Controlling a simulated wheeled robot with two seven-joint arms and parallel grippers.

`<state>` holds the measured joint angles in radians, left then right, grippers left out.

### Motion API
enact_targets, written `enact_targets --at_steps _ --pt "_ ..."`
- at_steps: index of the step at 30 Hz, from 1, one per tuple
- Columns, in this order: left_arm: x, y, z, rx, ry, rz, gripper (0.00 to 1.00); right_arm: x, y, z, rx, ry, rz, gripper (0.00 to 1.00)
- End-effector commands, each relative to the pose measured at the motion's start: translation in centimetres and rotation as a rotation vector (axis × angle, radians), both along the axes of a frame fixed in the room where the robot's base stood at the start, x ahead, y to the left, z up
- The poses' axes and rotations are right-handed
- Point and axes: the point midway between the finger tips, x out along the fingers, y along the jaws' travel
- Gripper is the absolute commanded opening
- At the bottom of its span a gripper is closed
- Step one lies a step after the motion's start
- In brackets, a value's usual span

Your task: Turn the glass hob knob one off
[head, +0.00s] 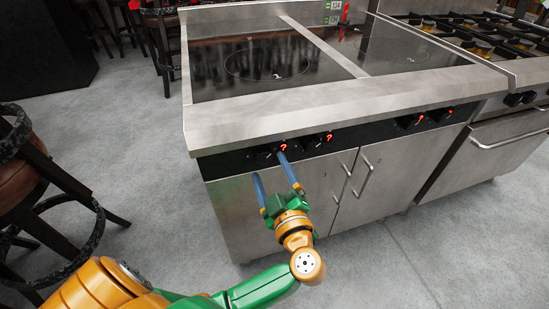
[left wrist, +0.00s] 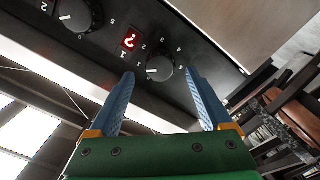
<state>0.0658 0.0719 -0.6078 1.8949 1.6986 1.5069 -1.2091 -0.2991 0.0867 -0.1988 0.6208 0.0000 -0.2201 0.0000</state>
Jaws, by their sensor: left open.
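The glass hob (head: 270,60) has a black front panel with dark knobs and red lit displays. The leftmost knob (head: 264,153) is partly hard to see against the panel in the head view. In the left wrist view this round knob (left wrist: 160,68) has a white pointer mark and lies between and just beyond my fingertips, beside a red display (left wrist: 130,40). My left gripper (head: 270,164) is open with blue fingers pointing at the panel, one on each side of the knob. It holds nothing. My right gripper is not in view.
A second knob (left wrist: 78,15) lies past the red display. Steel cabinet doors with bar handles (head: 364,178) are below the panel. A gas range (head: 480,40) stands to the right. A stool (head: 30,175) stands at the left. The grey floor in front is clear.

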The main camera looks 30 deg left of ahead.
Motion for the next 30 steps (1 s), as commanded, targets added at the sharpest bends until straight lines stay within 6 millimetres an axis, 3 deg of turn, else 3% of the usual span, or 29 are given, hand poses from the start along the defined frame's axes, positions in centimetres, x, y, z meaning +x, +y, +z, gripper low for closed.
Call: enact_targets --at_steps 6,14,17,24,30 --pt "2.3 2.7 0.0 0.003 -0.003 0.0 0.83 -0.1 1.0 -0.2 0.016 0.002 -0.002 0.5" --pt "2.6 3.1 0.0 0.001 -0.002 0.001 0.83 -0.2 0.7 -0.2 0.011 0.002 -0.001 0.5" --pt "2.6 3.1 0.0 0.001 -0.002 0.001 0.61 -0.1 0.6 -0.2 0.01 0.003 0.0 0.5" --pt "2.6 3.0 0.0 0.002 -0.001 0.001 0.0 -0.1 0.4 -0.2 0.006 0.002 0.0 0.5" --pt "2.5 3.0 0.0 -0.009 -0.012 0.001 0.0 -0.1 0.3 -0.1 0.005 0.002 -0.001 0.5"
